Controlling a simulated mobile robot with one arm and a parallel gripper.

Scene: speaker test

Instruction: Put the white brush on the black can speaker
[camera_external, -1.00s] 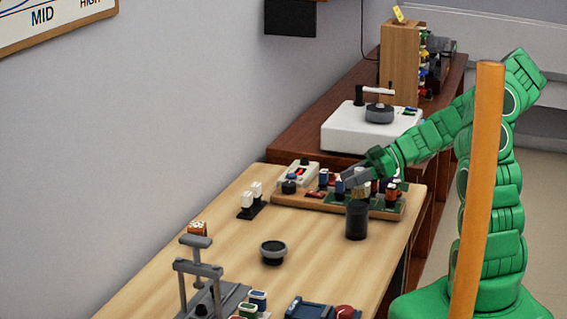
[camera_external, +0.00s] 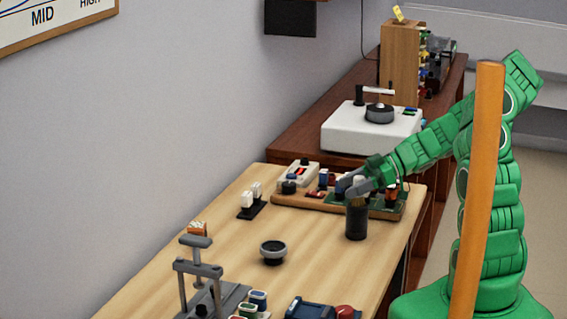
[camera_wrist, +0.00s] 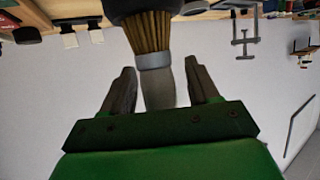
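The white brush (camera_external: 358,184) stands upright, bristles down, at the top of the black can speaker (camera_external: 356,224). In the wrist view the pale handle of the brush (camera_wrist: 160,90) shows below its grey collar, and its tan bristles meet the dark can (camera_wrist: 140,8). My gripper (camera_external: 352,189) is around the handle, just above the can. In the wrist view my gripper (camera_wrist: 163,82) is open, with a gap on each side of the handle. Whether the bristles sink into the can's top is hard to tell.
A wooden board (camera_external: 290,201) with small coloured parts lies just behind the can. A small black round dish (camera_external: 273,252) sits to the left. A grey stand (camera_external: 198,270) is nearer the front. The wooden table between (camera_external: 315,225) is clear.

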